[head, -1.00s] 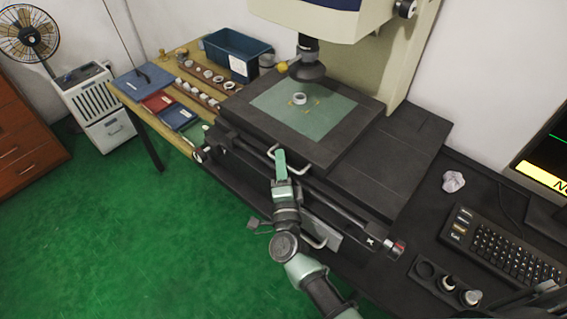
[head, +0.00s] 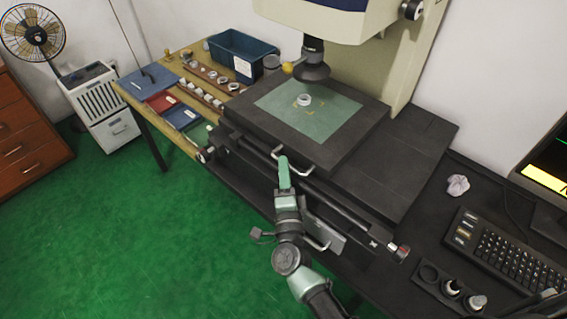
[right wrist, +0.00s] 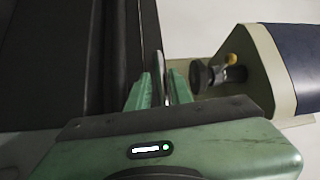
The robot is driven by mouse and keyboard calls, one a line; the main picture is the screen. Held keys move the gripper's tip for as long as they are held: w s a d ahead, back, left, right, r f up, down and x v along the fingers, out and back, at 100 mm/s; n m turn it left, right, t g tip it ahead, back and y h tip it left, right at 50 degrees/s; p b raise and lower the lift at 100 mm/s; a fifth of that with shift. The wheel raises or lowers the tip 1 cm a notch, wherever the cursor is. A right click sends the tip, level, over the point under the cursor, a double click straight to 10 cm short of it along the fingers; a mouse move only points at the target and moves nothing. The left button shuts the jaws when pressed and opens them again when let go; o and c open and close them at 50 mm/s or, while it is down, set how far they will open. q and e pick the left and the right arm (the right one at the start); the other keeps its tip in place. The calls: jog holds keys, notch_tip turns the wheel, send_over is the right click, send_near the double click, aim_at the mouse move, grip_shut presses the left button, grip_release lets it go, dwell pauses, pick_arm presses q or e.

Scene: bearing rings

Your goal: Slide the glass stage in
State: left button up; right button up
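The glass stage, a dark frame (head: 352,147) with a greenish glass pane (head: 328,126), sits on the measuring machine under its lens. A metal ring (head: 304,99) lies on the glass. The stage's pale bar handle (head: 302,175) is on its front edge. My right gripper (head: 283,159) is at this handle, near its left part. In the right wrist view its two green fingers (right wrist: 160,80) are a little apart, with a thin bar showing between them. Contact with the bar is not clear. My left gripper is not in view.
The machine's lens (head: 313,68) hangs close above the stage. A knobbed rod (head: 400,253) runs below the front edge. At left, a wooden table holds a blue bin (head: 238,54), trays and several rings.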

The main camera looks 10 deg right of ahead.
jog(key=shift+s+a+f+b, duration=0.1)
jog(key=shift+s+a+b, duration=0.05)
jog(key=shift+s, duration=0.75)
jog(key=shift+s+a+f+b, duration=0.1)
jog(key=shift+s+f+b, duration=0.1)
jog(key=shift+s, duration=0.75)
jog(key=shift+s+a+f+b, duration=0.1)
jog(key=shift+s+a+b, duration=0.05)
jog(key=shift+s, duration=0.75)
